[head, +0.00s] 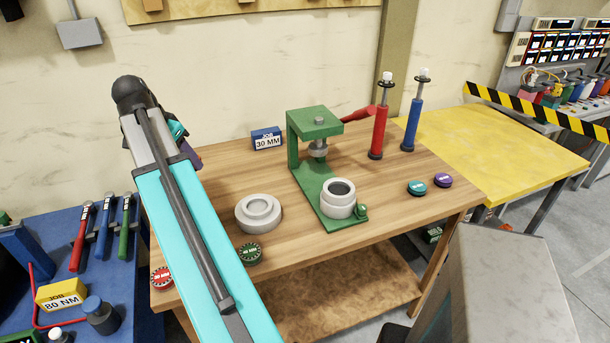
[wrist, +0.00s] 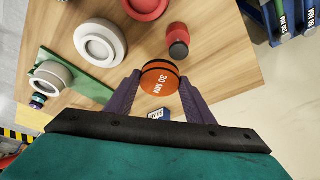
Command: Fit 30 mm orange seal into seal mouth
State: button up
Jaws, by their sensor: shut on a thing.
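An orange seal (wrist: 160,84) marked 30 MM, with a dark band round its side, is between the purple fingers of my gripper (wrist: 162,80) in the wrist view. The gripper is shut on it, above the table. In the head view my arm hides the seal and most of the gripper. A pale grey cup with a round opening (head: 338,207) stands on the green press base, and shows in the wrist view (wrist: 42,79). A pale stepped ring (head: 254,222) lies left of the press, also in the wrist view (wrist: 82,42). I cannot tell which is the seal mouth.
A green press (head: 293,155) with a red handle stands mid-table, beside a blue JOB 30 MM sign (head: 268,139). Red (head: 379,132) and blue (head: 412,125) tools stand behind.

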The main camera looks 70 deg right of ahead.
jog(key=s+d+r+m+g, duration=0.25)
jog(key=s+d+m, duration=0.25)
jog(key=s+d, duration=1.05)
jog(key=s+f+m+b, duration=0.1)
jog(key=s+f+b, duration=0.1)
jog(key=s+f, duration=0.6)
notch_tip(320, 180, down, 2)
jog(key=shift+s+d+f+y, duration=0.1)
jog(key=shift+s+d+y, duration=0.05)
jog(key=shift+d+y, duration=0.25)
jog(key=shift+f, duration=0.1)
jog(key=shift+t, duration=0.25)
jog(key=shift+f+p, duration=0.6)
jog(key=shift+f, duration=2.45)
jog(key=shift+f+p, duration=0.45)
jog(key=shift+f, duration=1.4)
